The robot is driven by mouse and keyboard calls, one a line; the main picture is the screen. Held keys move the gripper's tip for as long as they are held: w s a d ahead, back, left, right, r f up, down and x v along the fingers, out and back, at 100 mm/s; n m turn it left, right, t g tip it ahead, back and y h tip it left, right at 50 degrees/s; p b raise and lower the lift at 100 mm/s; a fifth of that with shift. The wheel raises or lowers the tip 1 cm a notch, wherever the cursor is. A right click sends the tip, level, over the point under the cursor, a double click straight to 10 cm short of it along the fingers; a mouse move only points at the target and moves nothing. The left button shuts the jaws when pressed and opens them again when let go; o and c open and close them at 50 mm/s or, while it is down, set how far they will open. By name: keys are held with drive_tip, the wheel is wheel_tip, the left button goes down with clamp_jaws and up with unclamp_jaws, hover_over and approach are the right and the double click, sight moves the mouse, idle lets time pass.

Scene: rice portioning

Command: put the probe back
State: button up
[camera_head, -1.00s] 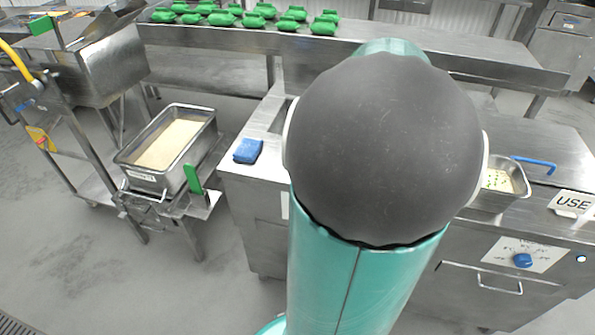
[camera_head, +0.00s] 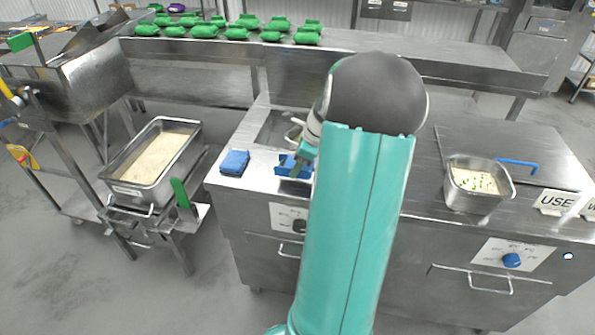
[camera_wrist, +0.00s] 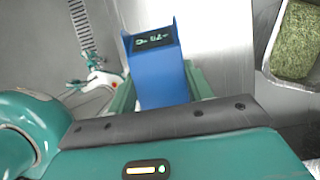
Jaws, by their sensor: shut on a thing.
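The probe (camera_wrist: 158,75) is a blue block with a dark display showing a °C reading in the wrist view. My gripper (camera_wrist: 163,85) is shut on it, with a green finger on either side. In the head view my gripper (camera_head: 306,152) is low over the steel counter, partly hidden behind my arm. A blue piece (camera_head: 290,167) shows beside it, which looks like the probe. The probe's tip is hidden, and I cannot tell whether it touches anything. No holder for the probe can be made out clearly.
A blue sponge-like block (camera_head: 234,162) lies left on the counter. A rice pan (camera_head: 153,186) stands on a stand further left. A steel pan with green-flecked food (camera_head: 462,200) and a "USE" sign (camera_head: 557,203) are at right. Green bundles (camera_head: 250,22) line the back shelf.

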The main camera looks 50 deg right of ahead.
sight(313, 168)
drive_tip(key=shift+w+f, duration=0.15)
drive_tip(key=shift+f, duration=1.5)
drive_tip(key=shift+f, duration=0.15)
drive_tip(key=o, duration=1)
drive_tip(key=shift+c, duration=0.2)
drive_tip(key=v, duration=1.2)
